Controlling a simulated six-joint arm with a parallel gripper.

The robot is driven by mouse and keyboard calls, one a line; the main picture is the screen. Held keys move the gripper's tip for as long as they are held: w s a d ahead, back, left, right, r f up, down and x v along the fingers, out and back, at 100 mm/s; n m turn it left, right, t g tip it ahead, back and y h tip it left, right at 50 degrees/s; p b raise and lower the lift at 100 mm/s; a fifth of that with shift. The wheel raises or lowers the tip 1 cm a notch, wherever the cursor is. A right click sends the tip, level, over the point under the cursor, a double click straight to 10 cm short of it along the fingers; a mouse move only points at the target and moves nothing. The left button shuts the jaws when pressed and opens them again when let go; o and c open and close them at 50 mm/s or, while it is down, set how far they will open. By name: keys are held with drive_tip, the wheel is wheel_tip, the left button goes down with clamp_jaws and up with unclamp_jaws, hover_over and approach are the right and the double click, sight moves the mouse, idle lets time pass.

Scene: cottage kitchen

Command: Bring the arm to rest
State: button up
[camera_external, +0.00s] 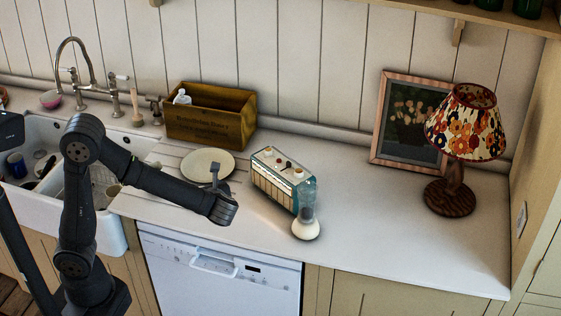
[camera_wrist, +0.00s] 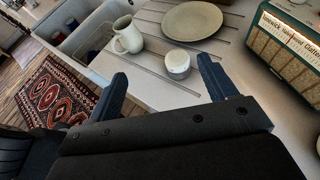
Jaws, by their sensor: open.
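My gripper (camera_external: 221,200) is at the end of my dark arm, above the worktop's front edge in the external view. In the wrist view my gripper (camera_wrist: 163,78) is open, its two fingers wide apart with nothing held between them. A small white round pot (camera_wrist: 177,66) stands on the worktop beyond the fingertips, apart from them as far as I can tell. A cream jug (camera_wrist: 127,37) and a plate (camera_wrist: 192,21) are farther off. The plate (camera_external: 208,162) lies just behind my gripper in the external view. My arm hides part of the worktop there.
A radio (camera_external: 277,178) and a clear bottle-like item with a pale round end (camera_external: 306,229) are right of my gripper. A wooden crate (camera_external: 210,116), picture frame (camera_external: 390,150) and lamp (camera_external: 463,125) stand behind. The sink (camera_external: 107,228) is left.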

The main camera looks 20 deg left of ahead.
wheel_tip(320, 180, up, 14)
drive_tip(key=r, duration=0.1)
drive_tip(key=w+d+f+m+t+h, duration=0.1)
drive_tip(key=w+d+m+h, duration=0.1)
drive_tip(key=d, duration=0.6)
drive_tip(key=w+d+m+t+h, duration=0.1)
drive_tip(key=w+d+m+h, duration=0.2)
drive_tip(key=d, duration=0.6)
drive_tip(key=shift+w+f+t, duration=0.3)
drive_tip(key=shift+f+t, duration=0.1)
drive_tip(key=s+a+n+g+y, duration=0.1)
drive_tip(key=s+a+n+y, duration=0.1)
drive_tip(key=a, duration=0.6)
drive_tip(key=s+a+f+n+g+y, duration=0.1)
drive_tip(key=s+a+n+y, duration=0.2)
drive_tip(key=a, duration=0.6)
drive_tip(key=shift+s+f+g, duration=0.25)
drive_tip(key=shift+s+g, duration=0.05)
drive_tip(key=shift+g, duration=0.1)
